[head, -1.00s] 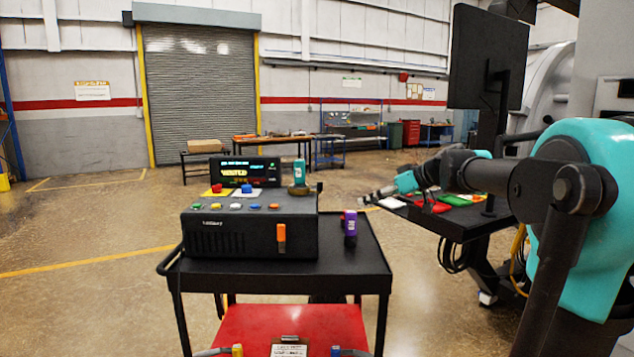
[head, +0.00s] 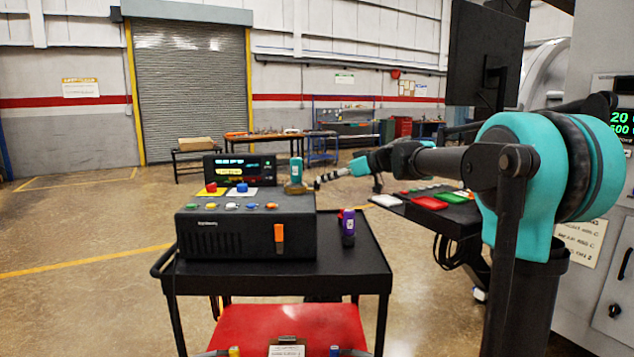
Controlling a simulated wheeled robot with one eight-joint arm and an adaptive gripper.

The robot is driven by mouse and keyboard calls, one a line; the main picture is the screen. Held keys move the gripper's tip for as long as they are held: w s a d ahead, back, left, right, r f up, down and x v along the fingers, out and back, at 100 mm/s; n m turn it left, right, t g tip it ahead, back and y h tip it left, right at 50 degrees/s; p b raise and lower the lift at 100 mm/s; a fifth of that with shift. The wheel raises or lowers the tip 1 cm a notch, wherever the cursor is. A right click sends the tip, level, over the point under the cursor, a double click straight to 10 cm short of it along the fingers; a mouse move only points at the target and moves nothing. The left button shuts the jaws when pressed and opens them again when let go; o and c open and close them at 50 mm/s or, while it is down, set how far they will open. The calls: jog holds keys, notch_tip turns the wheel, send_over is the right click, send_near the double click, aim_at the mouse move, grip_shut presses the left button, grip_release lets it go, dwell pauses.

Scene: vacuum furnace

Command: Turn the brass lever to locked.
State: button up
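A black control box (head: 226,238) stands on a black cart. At its back right corner is a small brass-coloured round part (head: 297,189), with an upright teal piece (head: 296,169) just above it. I cannot make out for sure whether this brass part is the brass lever, or how it is set. My gripper (head: 319,182) is just to the right of the brass part, at the end of my outstretched arm, pointing left. It is small and seen from the side, so I cannot tell whether its fingers are open or touch anything.
An orange handle (head: 279,236) is on the box's front, with several coloured buttons on top. A lit display (head: 237,168) stands behind it. A purple bottle (head: 348,226) stands on the cart (head: 362,272) right of the box. A dark table (head: 455,219) with coloured items is at right.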

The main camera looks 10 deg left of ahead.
jog(key=shift+x, duration=2.65)
jog(key=shift+c, duration=0.4)
grip_shut()
